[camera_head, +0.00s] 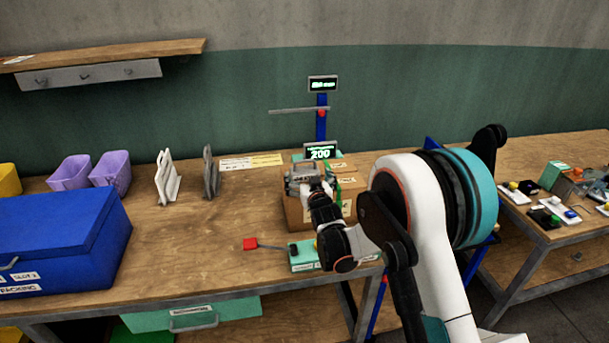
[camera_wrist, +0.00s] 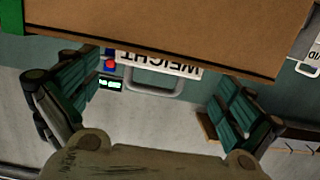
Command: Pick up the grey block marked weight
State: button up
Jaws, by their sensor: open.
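The block marked weight shows in the wrist view as a white label reading "WEIGHT" (camera_wrist: 160,64), upside down, with a grey loop handle (camera_wrist: 152,88). The rest of the block is mostly hidden by a brown carton surface across the top of that view. My gripper (camera_wrist: 160,76) is open, with one green-padded finger on each side of the label and handle. Nothing is seen held. In the head view my gripper (camera_head: 312,184) is at the carton (camera_head: 293,214) on the bench, and my wrist hides part of it. I cannot tell whether the fingers touch the block.
A blue stand with displays (camera_head: 321,120) rises behind the carton. A red knob on a lever (camera_head: 250,243) and a green base (camera_head: 303,257) lie in front. A blue box (camera_head: 60,235) is at the left. The bench between is largely clear. Another bench (camera_head: 570,232) is at the right.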

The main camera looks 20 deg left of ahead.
aim_at(305, 170)
jog(key=b+x, duration=0.1)
jog(key=x, duration=0.3)
jog(key=shift+w, duration=0.1)
jog(key=shift+w+a+b, duration=0.25)
jog(key=shift+w+b, duration=0.05)
jog(key=shift+w, duration=0.15)
jog(key=shift+r, duration=0.1)
jog(key=c, duration=2)
